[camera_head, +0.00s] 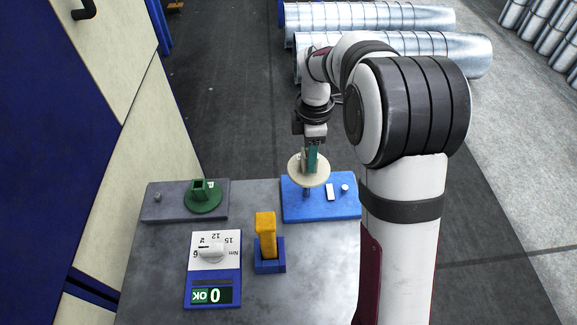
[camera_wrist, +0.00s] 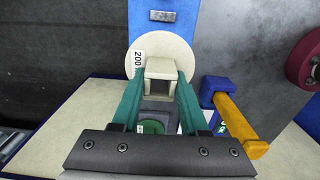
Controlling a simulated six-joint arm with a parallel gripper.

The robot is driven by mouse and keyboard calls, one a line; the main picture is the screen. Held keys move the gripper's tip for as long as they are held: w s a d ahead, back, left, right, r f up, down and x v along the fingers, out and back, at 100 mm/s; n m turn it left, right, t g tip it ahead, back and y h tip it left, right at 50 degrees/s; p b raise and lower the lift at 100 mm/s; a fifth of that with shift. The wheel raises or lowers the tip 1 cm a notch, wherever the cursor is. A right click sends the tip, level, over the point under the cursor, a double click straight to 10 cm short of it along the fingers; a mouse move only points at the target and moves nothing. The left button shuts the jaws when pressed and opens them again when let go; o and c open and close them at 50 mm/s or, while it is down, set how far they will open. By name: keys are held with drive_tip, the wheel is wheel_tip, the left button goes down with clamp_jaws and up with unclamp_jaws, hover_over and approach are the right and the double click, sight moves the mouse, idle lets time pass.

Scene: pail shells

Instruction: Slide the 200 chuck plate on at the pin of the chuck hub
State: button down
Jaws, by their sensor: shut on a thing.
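The 200 chuck plate (camera_head: 301,172) is a cream disc with a square hollow boss. In the wrist view its round face (camera_wrist: 148,50) carries a "200" label. My gripper (camera_head: 311,160) is shut on the boss; both green fingers (camera_wrist: 162,82) press its sides in the wrist view. The plate is held over the left part of the blue base (camera_head: 350,207). A dark upright post (camera_head: 307,192), seemingly the chuck hub's pin, shows just below the disc. The disc hides the post's top, so I cannot tell whether they touch or whether the post enters the plate.
A grey base (camera_head: 170,214) with a green flanged piece (camera_head: 204,199) lies at the left. A yellow-handled tool (camera_head: 265,232) in a blue holder and a torque display unit (camera_head: 213,270) stand nearer. A small metal cylinder (camera_head: 345,187) stands on the blue base's right.

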drive_tip(key=shift+f, duration=2.9)
drive_tip(key=shift+f, duration=2.5)
drive_tip(key=shift+c, duration=1.8)
unclamp_jaws()
wheel_tip(320, 180, up, 16)
drive_tip(key=shift+f, duration=0.15)
